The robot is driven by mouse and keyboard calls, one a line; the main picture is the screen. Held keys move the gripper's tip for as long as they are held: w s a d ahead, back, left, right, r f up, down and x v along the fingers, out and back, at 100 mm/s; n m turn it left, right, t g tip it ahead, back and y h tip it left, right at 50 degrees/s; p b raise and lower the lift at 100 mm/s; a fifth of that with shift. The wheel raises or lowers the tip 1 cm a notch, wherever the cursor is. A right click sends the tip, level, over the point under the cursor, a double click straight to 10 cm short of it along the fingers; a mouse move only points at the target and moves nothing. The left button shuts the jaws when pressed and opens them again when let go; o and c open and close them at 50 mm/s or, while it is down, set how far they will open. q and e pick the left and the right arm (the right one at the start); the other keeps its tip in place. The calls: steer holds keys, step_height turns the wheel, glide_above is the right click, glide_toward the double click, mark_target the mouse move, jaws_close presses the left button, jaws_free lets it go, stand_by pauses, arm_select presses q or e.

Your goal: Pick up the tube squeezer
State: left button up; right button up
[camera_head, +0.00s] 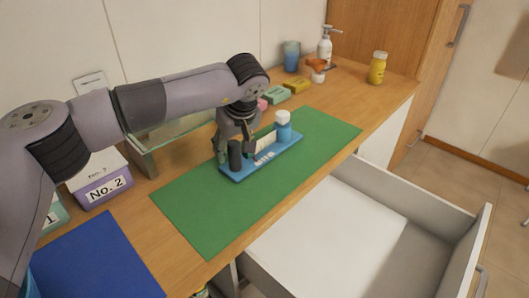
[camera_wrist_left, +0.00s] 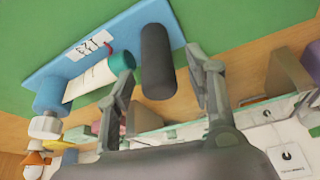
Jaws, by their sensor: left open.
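A blue tray (camera_head: 236,177) with a white label lies on the green mat. A dark cylinder (camera_wrist_left: 158,65), which may be the tube squeezer, stands on it; in the head view the cylinder (camera_head: 235,155) is at the tray's near left end. My right gripper is not in view.
The green mat (camera_head: 200,215) has free room in front. An open white drawer (camera_head: 340,220) juts out below the counter. A "No. 2" box (camera_head: 103,187) and a blue mat (camera_head: 95,262) are at left. A pump bottle (camera_head: 325,48) and yellow jar (camera_head: 377,68) stand at the back.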

arm_select(q)
steer(key=shift+r, duration=0.1)
steer(key=shift+c, duration=1.2)
jaws_close()
